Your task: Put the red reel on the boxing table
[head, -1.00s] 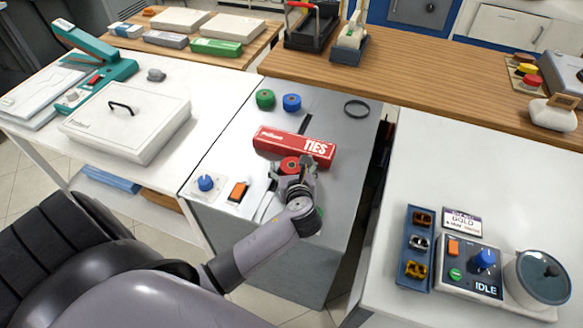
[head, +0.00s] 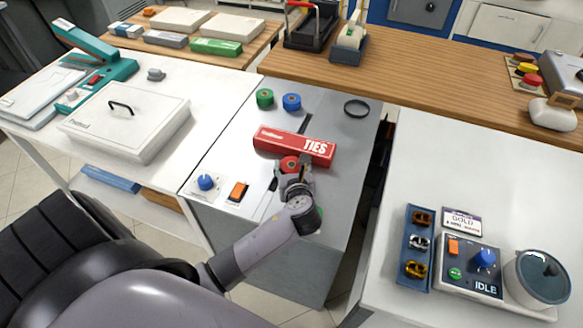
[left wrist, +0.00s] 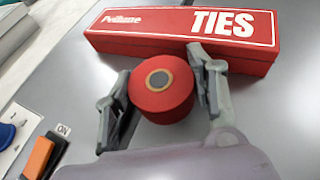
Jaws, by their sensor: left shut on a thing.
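The red reel (left wrist: 160,100) is between the two fingers of my left gripper (left wrist: 160,95), which is shut on it, in the left wrist view. In the head view the reel (head: 289,163) shows just beyond the left gripper (head: 291,173), close in front of the red TIES box (head: 294,145). The box also shows behind the reel in the left wrist view (left wrist: 180,38). I cannot tell whether the reel touches the grey table top. My right gripper is not in view. No table is labelled as the boxing table.
Green (head: 265,98) and blue (head: 291,102) reels and a black ring (head: 356,109) stand behind the TIES box. A blue knob (head: 205,183) and an orange switch (head: 238,190) lie left. A wooden counter (head: 420,90) runs behind. The right white table (head: 450,165) has clear room.

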